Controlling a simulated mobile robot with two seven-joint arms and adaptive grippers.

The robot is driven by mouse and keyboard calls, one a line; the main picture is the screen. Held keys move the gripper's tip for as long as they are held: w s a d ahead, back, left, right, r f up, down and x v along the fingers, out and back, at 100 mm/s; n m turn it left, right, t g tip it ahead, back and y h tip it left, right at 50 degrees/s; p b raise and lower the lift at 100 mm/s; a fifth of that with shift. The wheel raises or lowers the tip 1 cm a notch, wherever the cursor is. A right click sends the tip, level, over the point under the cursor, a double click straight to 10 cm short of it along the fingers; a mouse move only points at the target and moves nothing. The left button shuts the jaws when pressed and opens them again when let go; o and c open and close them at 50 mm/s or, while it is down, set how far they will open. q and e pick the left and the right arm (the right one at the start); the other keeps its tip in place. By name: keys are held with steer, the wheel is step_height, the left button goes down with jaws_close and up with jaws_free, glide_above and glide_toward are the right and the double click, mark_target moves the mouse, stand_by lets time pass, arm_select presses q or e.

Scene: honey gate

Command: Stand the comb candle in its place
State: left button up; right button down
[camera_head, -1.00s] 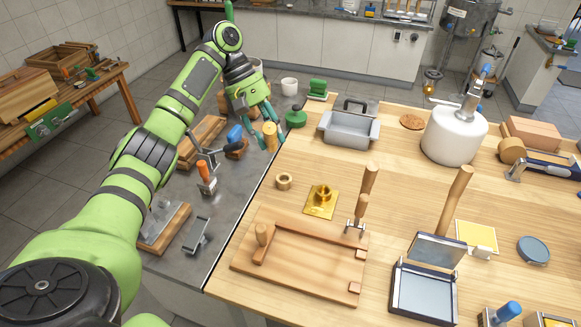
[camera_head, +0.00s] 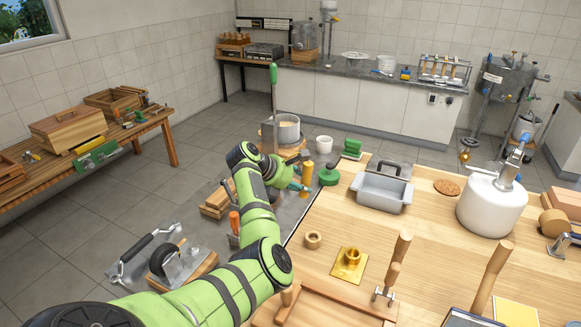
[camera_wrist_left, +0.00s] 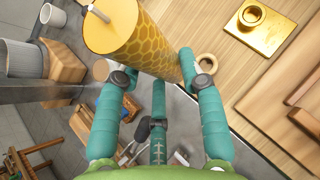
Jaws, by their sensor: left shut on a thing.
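The comb candle is a yellow honeycomb-patterned cylinder (camera_head: 308,173) near the left edge of the wooden table. It also fills the upper part of the left wrist view (camera_wrist_left: 137,42), its pale wick to the upper left. My left gripper (camera_head: 296,185) is shut on the candle, with teal fingers on both sides of it. In the head view the candle looks about upright, held near the counter's edge; its base is hard to make out. A brass holder with a round socket on a square plate (camera_head: 349,262) stands empty on the table, apart from the candle. My right gripper is not in view.
A wooden ring (camera_head: 313,240) lies between candle and brass holder. A green round-based tool (camera_head: 329,176) is close right of the candle. A grey tin (camera_head: 382,193) and white tank (camera_head: 492,205) stand beyond. A wooden tray (camera_head: 330,305) lies in front.

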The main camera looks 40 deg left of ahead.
arm_select(q)
steer(key=d+f+n+t+y, duration=0.1)
steer(key=d+f+n+y, duration=0.1)
steer(key=f, duration=0.5)
steer(key=shift+w+d+f+n, duration=0.15)
steer(key=shift+d+f+n, duration=0.2)
steer(key=shift+d+n, duration=0.5)
steer(key=shift+d+f, duration=0.15)
steer(key=shift+f, duration=0.2)
steer(key=shift+f+b, duration=1)
steer(key=shift+f, duration=1.75)
steer(key=shift+f, duration=0.6)
